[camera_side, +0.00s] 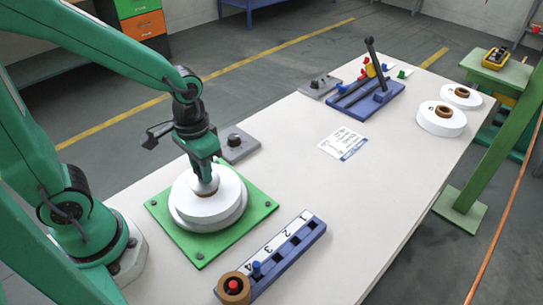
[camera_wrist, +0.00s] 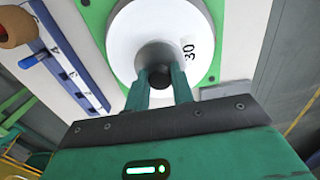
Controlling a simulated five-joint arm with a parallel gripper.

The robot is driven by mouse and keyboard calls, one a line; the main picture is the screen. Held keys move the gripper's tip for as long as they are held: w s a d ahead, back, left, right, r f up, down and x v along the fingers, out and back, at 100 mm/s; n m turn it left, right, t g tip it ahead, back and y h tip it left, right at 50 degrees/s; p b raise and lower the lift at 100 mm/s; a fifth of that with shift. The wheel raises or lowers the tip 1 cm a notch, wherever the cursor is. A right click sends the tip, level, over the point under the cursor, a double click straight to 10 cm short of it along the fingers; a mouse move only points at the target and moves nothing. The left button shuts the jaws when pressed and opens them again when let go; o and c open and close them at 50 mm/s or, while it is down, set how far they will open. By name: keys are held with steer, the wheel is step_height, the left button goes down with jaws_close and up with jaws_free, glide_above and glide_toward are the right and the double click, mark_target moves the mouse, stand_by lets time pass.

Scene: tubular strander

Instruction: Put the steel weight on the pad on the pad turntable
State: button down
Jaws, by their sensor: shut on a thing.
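The pad turntable stands on a green square plate (camera_side: 258,205). A round white stack (camera_side: 228,194) sits on it, with an upper disc on a slightly wider lower one. The stack's white top shows in the wrist view (camera_wrist: 135,28) with "30" printed on it. My gripper (camera_side: 203,178) points down at its centre. In the wrist view both fingers (camera_wrist: 160,85) are shut on a dark round piece, apparently the steel weight (camera_wrist: 160,76). The fingers hide much of it. I cannot tell whether the held piece touches the white top.
A blue numbered rack (camera_side: 290,250) with a blue peg and a brown ring (camera_side: 233,288) stands in front. A grey knob box (camera_side: 237,146) is close behind the plate. A blue lever fixture (camera_side: 368,97) and white discs with brown centres (camera_side: 441,122) are farther off.

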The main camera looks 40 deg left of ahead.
mark_target(194, 178)
steer(key=c, duration=1.2)
jaws_free()
steer(key=shift+f, duration=0.1)
step_height(194, 178, up, 13)
steer(key=shift+r, duration=0.1)
steer(key=shift+s+a+r+t, duration=0.15)
steer(key=shift+s+a+t, duration=0.4)
steer(key=shift+t, duration=0.4)
steer(key=shift+s+a+r+t, duration=0.2)
steer(key=shift+s+a+t, duration=0.1)
steer(key=shift+a+t, duration=0.55)
steer(key=shift+s+a+r+t, duration=0.15)
steer(key=shift+s+a+t, duration=0.4)
steer(key=shift+t, duration=0.45)
steer(key=shift+w, duration=0.1)
